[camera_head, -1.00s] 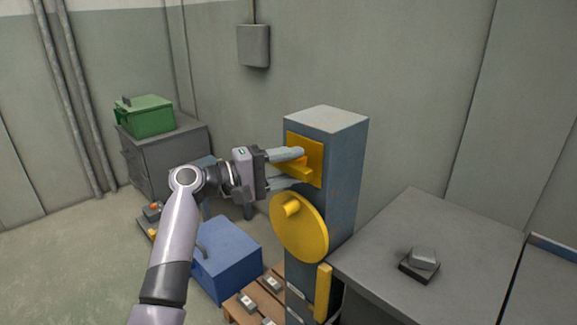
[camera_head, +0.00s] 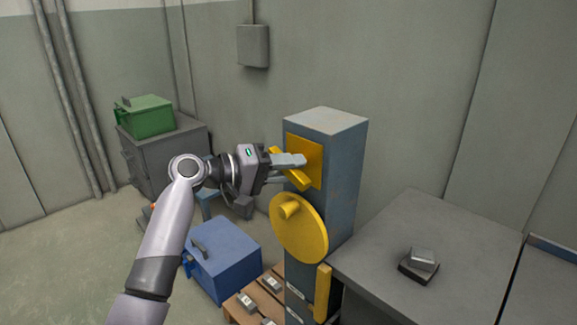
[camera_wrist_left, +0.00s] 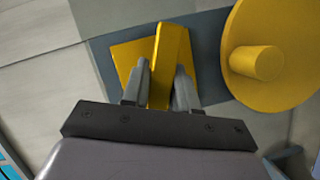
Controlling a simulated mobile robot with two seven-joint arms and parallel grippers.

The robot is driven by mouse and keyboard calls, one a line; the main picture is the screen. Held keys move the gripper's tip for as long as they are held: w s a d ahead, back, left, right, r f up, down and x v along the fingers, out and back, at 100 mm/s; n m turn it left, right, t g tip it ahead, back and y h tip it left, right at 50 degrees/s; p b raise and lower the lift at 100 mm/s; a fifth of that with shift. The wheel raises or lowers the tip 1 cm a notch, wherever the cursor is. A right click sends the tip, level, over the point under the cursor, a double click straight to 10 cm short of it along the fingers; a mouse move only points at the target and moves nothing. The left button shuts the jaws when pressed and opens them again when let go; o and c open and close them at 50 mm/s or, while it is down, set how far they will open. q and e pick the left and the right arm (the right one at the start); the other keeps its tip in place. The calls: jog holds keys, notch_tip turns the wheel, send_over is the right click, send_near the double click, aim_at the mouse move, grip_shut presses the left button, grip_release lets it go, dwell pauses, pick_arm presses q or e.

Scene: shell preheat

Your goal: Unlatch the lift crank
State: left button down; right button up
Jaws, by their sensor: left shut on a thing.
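A blue-grey column (camera_head: 345,180) carries a square yellow plate (camera_head: 314,158) with a yellow latch handle (camera_head: 299,181) on its front. Below it is the round yellow crank disc (camera_head: 299,237) with a peg. My left gripper (camera_head: 296,168) is shut on the latch handle, which slants down to the right in the head view. In the left wrist view the handle (camera_wrist_left: 168,60) stands between the two fingers, and the crank disc (camera_wrist_left: 285,85) with its peg is at the right. My right gripper is not in view.
A grey table (camera_head: 440,270) with a small block on it adjoins the column at the right. A blue box (camera_head: 225,262) and a wooden pallet (camera_head: 243,308) are on the left, low down. A green box (camera_head: 147,116) sits on a grey cabinet behind.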

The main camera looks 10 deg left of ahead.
pick_arm(q)
jog(key=m+y+p, duration=0.1)
jog(key=m, duration=0.1)
jog(key=shift+r+m+y, duration=0.1)
jog(key=shift+m+y, duration=0.2)
jog(key=shift+m, duration=0.1)
jog(key=m+y+p, duration=0.1)
jog(key=m+p, duration=0.2)
jog(key=shift+y, duration=0.4)
jog(key=shift+m+t+y+p, duration=0.4)
jog(key=shift+m+y+p, duration=0.1)
jog(key=shift+m+p, duration=0.65)
jog(key=shift+m, duration=0.05)
jog(key=shift+m+t+y+p, duration=0.4)
jog(key=shift+m+y+p, duration=0.2)
jog(key=shift+m+y, duration=0.1)
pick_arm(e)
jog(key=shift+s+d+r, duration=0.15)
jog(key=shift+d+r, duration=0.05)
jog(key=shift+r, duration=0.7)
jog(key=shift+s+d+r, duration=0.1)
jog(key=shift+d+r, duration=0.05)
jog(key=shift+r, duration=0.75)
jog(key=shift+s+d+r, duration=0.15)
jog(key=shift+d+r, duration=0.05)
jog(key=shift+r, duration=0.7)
